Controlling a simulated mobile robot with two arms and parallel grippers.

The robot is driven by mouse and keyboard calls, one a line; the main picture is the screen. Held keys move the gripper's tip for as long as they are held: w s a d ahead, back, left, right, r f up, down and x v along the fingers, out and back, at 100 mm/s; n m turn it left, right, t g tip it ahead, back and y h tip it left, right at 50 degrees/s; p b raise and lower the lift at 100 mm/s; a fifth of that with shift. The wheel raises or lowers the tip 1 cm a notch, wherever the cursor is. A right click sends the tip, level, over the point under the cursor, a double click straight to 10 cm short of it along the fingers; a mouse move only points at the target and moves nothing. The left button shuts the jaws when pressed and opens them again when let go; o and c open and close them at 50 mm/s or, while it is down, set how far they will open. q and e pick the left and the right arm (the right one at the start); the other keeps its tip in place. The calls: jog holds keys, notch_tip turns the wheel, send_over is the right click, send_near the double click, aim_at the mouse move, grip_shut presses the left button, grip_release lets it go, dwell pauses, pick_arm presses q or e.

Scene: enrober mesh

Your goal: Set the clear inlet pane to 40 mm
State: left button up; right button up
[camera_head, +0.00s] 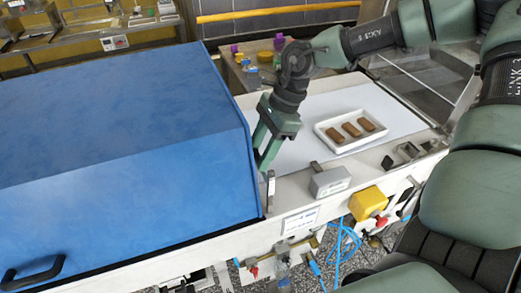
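The blue enrober hood (120,130) fills the left, and its right end stands over the pale belt. I cannot make out the clear inlet pane as a separate sheet at this end; a small upright metal-and-clear piece (269,188) shows at the hood's near lower corner. My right gripper (261,160) points down right beside the hood's right end, its fingertips close to the hood edge. A gap shows between its green fingers, and I see nothing held there. Whether the fingertips touch anything is unclear. My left gripper is out of view.
A white tray (326,129) with three brown bars lies on the belt (305,105) right of my gripper. A grey box (330,181) and a yellow box with a red button (368,201) sit along the front rail. Small containers (262,58) stand behind.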

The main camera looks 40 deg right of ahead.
grip_shut()
jog(key=shift+r+b, duration=0.35)
jog(key=shift+r, duration=1.2)
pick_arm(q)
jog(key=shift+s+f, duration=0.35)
pick_arm(e)
jog(key=shift+w+r, duration=0.15)
jog(key=o, duration=0.7)
grip_release()
jog(key=shift+c, duration=0.2)
jog(key=shift+o, duration=1.2)
jog(key=shift+s, duration=0.2)
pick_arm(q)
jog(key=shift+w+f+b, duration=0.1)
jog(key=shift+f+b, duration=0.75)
pick_arm(e)
jog(key=v, duration=0.7)
jog(key=shift+d+r, duration=0.2)
jog(key=shift+r, duration=0.2)
